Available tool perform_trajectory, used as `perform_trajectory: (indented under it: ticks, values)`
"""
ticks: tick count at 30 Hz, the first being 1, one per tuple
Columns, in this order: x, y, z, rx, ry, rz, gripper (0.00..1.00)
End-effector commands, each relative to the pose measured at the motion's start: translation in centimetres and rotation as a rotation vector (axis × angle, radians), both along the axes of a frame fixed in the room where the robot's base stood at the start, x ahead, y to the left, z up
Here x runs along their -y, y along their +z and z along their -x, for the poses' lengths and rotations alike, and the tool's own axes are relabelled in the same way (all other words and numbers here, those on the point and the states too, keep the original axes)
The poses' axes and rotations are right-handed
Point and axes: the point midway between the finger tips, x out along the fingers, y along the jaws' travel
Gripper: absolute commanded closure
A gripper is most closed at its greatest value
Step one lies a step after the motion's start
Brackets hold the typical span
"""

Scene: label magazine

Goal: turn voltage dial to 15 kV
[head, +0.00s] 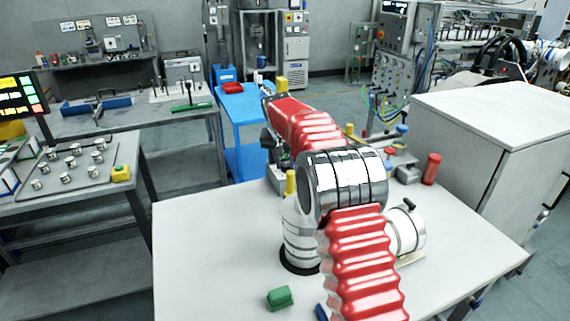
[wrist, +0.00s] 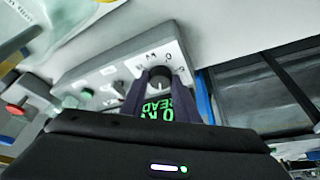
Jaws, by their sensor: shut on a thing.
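In the wrist view, a round dark-grey dial (wrist: 160,74) sits on a white label plate on a grey panel (wrist: 85,65). My gripper (wrist: 159,92) is shut on this dial, with one dark finger at each side of it. Marks stand around the dial on the white plate, too small and tilted to read surely. I cannot tell which mark the dial points to. A dark display (wrist: 168,107) with green letters shows between my fingers, partly hidden; it seems to read "READ" in part. In the head view my arm hides the dial and most of the gripper.
In the wrist view a small switch (wrist: 118,88), a green button (wrist: 70,102) and a red button (wrist: 17,109) lie left of the dial. In the head view a red cylinder (head: 432,168) and a green block (head: 280,298) stand on the white table (head: 210,235).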

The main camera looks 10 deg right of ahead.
Motion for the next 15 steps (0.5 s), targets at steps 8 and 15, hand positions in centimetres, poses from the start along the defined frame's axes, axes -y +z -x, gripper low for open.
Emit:
perform_trajectory:
  ticks: [8, 15]
  values:
    - [-0.09, 0.04, -0.04, 0.0, -0.073, -0.001, 0.94]
    - [-0.1, 0.03, -0.04, 0.0, -0.082, 0.0, 0.94]
